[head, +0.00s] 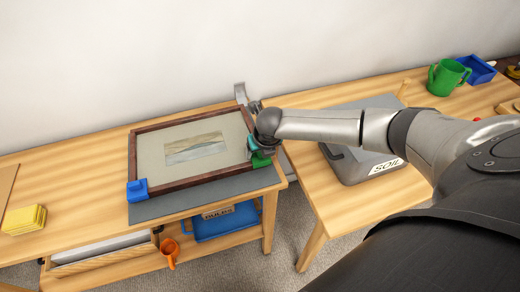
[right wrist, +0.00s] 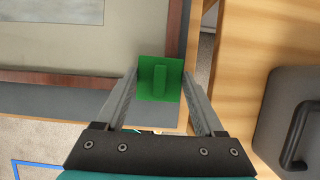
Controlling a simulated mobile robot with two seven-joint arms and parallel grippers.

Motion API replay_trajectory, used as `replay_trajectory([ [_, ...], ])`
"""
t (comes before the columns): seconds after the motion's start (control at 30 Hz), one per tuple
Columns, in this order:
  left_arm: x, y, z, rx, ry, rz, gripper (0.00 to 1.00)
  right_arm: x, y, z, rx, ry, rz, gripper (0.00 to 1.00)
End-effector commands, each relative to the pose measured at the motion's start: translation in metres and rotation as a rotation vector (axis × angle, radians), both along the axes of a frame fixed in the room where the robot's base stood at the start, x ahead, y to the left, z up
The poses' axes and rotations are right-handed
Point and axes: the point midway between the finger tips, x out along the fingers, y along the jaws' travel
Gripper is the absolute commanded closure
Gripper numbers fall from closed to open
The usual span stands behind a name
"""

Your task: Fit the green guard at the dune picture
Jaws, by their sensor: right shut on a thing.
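The dune picture (head: 196,148) lies flat in a dark brown frame (head: 190,183) on a grey mat (head: 190,205) on the left table. A blue guard (head: 137,190) is on its near left corner. The green guard (head: 261,161) is at its near right corner. In the right wrist view the green guard (right wrist: 160,80) covers that corner; I cannot tell whether it is seated or just above. My right gripper (head: 257,150) points down there, shut on the green guard, which shows between its fingertips (right wrist: 160,92). My left gripper is not in view.
Yellow blocks (head: 24,219) lie at the left. A blue crate (head: 222,222) and orange mug (head: 170,252) are below. A narrow gap separates the tables.

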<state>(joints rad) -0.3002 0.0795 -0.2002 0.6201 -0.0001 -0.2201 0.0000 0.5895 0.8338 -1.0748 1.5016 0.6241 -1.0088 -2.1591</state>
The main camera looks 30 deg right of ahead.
Motion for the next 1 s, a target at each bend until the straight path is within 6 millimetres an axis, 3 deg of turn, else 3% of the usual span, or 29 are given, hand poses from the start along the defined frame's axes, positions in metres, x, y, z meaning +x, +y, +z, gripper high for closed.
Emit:
replay_trajectory([
  [0.27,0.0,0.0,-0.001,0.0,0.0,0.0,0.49,0.0,0.0,-0.003,0.0,0.0,0.0,0.81],
  [0.3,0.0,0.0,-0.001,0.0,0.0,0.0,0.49,0.0,0.0,-0.003,0.0,0.0,0.0,0.25],
  [0.5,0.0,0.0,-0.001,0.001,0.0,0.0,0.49,0.0,0.0,-0.003,0.0,0.0,0.0,0.03],
  [0.83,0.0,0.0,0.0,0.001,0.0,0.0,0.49,-0.001,0.0,0.0,0.0,0.0,0.0,0.0],
  [1.0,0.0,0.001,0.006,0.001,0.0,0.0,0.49,-0.006,0.001,0.016,0.0,-0.001,0.001,0.0],
])
